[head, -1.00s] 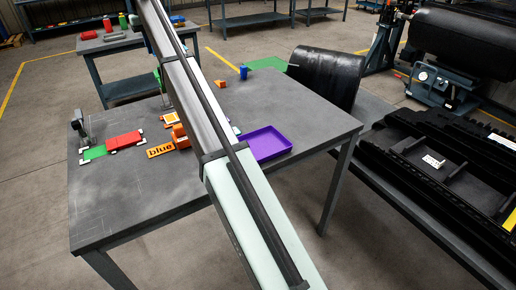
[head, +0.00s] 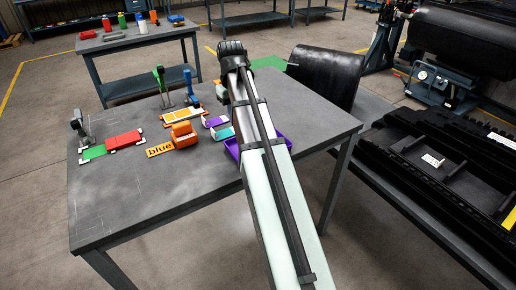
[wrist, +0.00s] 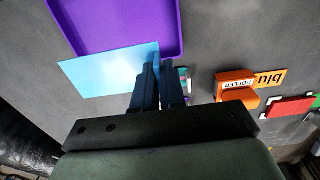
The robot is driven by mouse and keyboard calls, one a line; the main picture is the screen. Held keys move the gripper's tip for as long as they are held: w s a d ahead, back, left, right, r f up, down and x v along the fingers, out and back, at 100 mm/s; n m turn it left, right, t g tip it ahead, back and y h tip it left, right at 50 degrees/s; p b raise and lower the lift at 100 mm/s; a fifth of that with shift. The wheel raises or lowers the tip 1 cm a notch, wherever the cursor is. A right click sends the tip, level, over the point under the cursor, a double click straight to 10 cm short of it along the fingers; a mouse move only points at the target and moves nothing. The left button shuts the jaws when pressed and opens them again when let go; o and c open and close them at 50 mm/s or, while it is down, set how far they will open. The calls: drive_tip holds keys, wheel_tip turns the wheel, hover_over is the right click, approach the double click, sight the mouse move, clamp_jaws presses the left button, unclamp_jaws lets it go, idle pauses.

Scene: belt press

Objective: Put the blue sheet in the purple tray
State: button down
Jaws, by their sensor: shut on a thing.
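In the wrist view, my gripper (wrist: 160,75) is shut on the edge of a light blue sheet (wrist: 105,72). The sheet sticks out to the left of the fingers and overlaps the near edge of the purple tray (wrist: 172,30) in the picture. Its height above the tray or table cannot be told. The visible tray floor is empty. In the head view, my arm covers most of the purple tray (head: 233,149), and the sheet and fingers are hidden.
An orange block labelled ROLLER (wrist: 236,82) stands beside an orange "blue" plate (head: 160,150). Red (head: 124,140) and green (head: 93,152) pieces lie farther left. Stamp-like green (head: 161,85) and blue (head: 190,86) handled tools stand behind. The table's front left is clear.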

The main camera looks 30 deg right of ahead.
drive_tip(key=s, duration=0.1)
drive_tip(key=s+f, duration=0.1)
drive_tip(key=s, duration=0.1)
drive_tip(key=shift+d+f, duration=0.15)
drive_tip(key=shift+d, duration=0.15)
drive_tip(key=shift+s+d+f, duration=0.1)
drive_tip(key=shift+s+f, duration=0.05)
drive_tip(key=shift+f, duration=4.95)
drive_tip(key=shift+f, duration=0.15)
drive_tip(key=c, duration=1.2)
unclamp_jaws()
wheel_tip(320, 180, up, 12)
drive_tip(key=shift+r, duration=0.15)
